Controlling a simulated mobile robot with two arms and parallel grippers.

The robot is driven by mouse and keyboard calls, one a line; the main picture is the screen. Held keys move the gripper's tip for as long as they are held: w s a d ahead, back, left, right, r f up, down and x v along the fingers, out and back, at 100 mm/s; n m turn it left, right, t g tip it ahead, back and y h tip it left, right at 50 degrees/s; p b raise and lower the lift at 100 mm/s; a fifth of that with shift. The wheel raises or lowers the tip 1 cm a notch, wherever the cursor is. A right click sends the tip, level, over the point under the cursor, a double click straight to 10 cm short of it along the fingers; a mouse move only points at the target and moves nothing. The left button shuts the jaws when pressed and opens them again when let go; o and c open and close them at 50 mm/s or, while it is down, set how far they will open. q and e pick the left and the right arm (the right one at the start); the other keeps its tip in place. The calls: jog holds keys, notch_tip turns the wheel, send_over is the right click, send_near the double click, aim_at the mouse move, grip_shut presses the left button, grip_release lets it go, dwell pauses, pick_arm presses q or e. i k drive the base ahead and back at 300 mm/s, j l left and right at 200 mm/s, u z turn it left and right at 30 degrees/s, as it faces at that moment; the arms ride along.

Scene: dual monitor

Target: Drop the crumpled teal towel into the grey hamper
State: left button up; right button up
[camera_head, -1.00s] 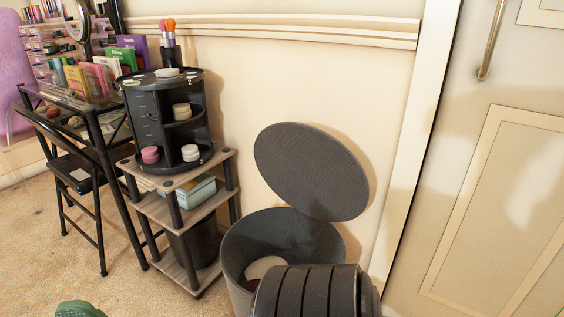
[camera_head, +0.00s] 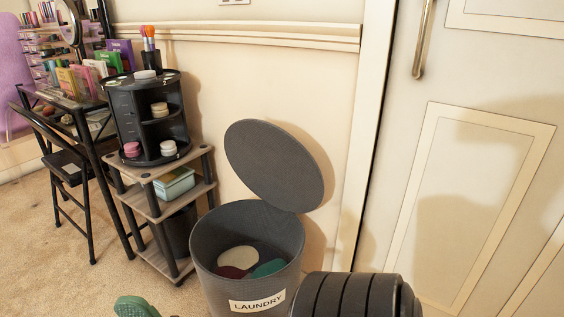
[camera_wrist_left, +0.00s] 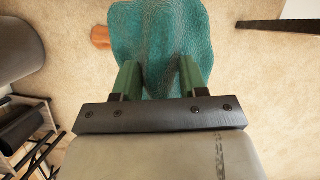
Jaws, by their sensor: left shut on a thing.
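The crumpled teal towel (camera_wrist_left: 160,40) fills the upper middle of the left wrist view. My left gripper (camera_wrist_left: 158,76) is shut on it, with a green finger at each side, and the towel is held above the carpet. The grey hamper (camera_head: 215,262) stands in the lower middle of the head view, labelled LAUNDRY, with its round lid (camera_head: 274,165) raised against the wall. Cream, maroon and teal pieces lie inside it. A green part at the head view's bottom left edge appears to be of my left gripper; the towel is not clearly seen there. My right gripper is not in view.
A low shelf (camera_head: 143,176) with a black organizer (camera_head: 128,112) stands left of the hamper. A black folding chair (camera_head: 70,170) is further left. A panelled door (camera_head: 470,190) is at the right. Open carpet (camera_head: 75,285) lies at lower left.

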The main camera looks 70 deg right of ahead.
aim_at(246, 273)
jog(key=z, duration=1.9)
